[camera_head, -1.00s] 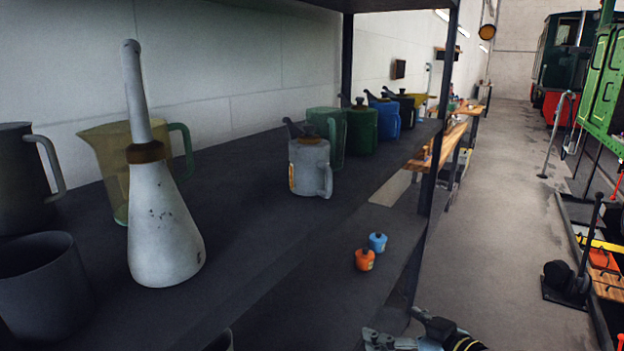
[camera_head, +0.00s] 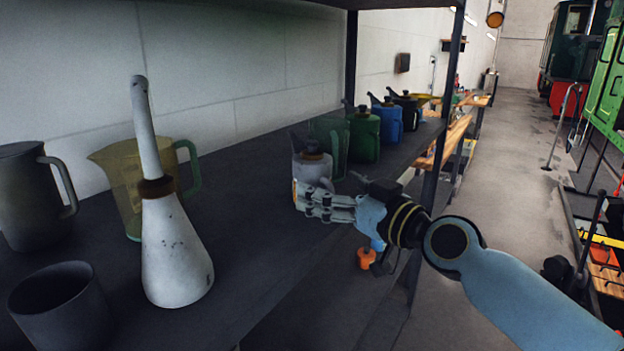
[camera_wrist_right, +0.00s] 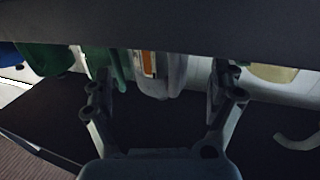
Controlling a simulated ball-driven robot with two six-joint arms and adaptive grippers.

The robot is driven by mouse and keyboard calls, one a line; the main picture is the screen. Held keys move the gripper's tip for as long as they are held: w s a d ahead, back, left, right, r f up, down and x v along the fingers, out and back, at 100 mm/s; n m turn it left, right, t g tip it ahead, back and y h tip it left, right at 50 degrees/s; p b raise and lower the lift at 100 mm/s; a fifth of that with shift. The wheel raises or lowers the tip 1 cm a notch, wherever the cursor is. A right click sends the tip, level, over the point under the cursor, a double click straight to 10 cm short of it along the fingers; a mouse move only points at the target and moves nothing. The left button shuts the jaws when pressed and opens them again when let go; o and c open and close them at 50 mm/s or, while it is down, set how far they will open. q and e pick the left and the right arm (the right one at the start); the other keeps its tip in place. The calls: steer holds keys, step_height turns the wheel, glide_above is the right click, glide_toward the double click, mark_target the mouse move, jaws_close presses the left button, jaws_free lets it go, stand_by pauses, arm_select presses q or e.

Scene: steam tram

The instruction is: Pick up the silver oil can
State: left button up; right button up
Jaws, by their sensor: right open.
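The silver-grey oil can (camera_head: 312,168) with a dark cap and an orange label stands upright on the dark shelf in the head view. My right gripper (camera_head: 308,203) is in front of it and hides its lower body and handle. In the right wrist view, the can (camera_wrist_right: 173,78) appears between the two spread fingers of my open right gripper (camera_wrist_right: 160,88). I cannot tell whether the fingers touch it. My left gripper is not in view.
A green translucent jug (camera_head: 330,133) and green (camera_head: 364,137), blue and black cans stand behind. A small orange pot (camera_head: 366,259) sits lower. A dark post (camera_head: 443,130) rises right.

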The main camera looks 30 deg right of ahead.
mark_target(321, 180)
steer(key=x, duration=0.3)
steer(key=shift+w, duration=0.1)
steer(key=shift+c, duration=1)
steer(key=c, duration=1.3)
steer(key=shift+o, duration=0.2)
steer(key=shift+r, duration=0.2)
